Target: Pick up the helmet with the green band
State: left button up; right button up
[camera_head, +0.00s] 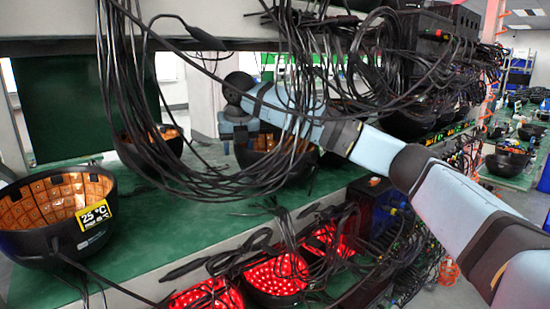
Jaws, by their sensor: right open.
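Several black bowl-shaped helmets with orange tiled insides rest open side up on the green shelf. The nearest helmet (45,238) is at the left and carries a yellow "25 °C" label. Another helmet (168,141) stands farther back, partly behind black cables. A third helmet (300,163) is partly hidden by cables and my right arm. I cannot make out a green band on any of them. My right gripper (238,147) points down by the left side of the third helmet, open. I cannot tell whether it touches. My left gripper is not in view.
Thick loops of black cable (127,95) hang across the shelf and around my right arm. Red-lit helmets (278,274) sit on the lower level. The green shelf (150,222) has bare room between the nearest helmet and the cables. More helmets (507,160) stand at the far right.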

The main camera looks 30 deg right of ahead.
grip_shut()
dwell(0.4)
